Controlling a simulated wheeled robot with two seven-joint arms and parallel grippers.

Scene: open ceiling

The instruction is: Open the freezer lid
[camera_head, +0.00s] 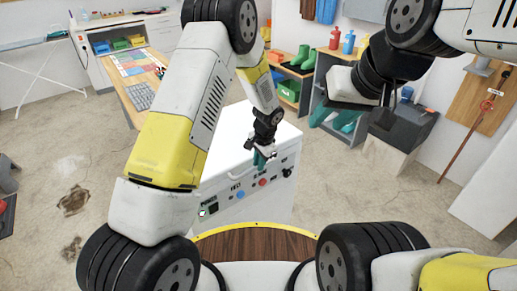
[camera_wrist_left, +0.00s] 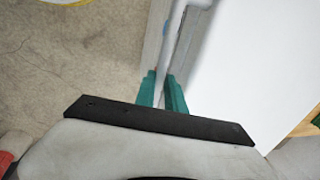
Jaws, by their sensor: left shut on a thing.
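The white chest freezer (camera_head: 258,208) stands in front of me, with a row of coloured knobs and switches on its front panel. Its white lid (camera_head: 232,140) looks shut and also shows on the right in the left wrist view (camera_wrist_left: 250,60). My left gripper (camera_head: 263,158) is at the lid's front edge. In the left wrist view its green fingers (camera_wrist_left: 161,92) are shut on the light grey lid handle (camera_wrist_left: 173,45). My right gripper (camera_head: 338,116) is raised at the right, clear of the freezer, its green fingers apart and empty.
A wooden-topped bench (camera_head: 130,92) with a keyboard stands behind left. Shelves with green boots (camera_head: 300,57) and bottles stand behind the freezer. A grey bin-like box (camera_head: 402,125) is to the right.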

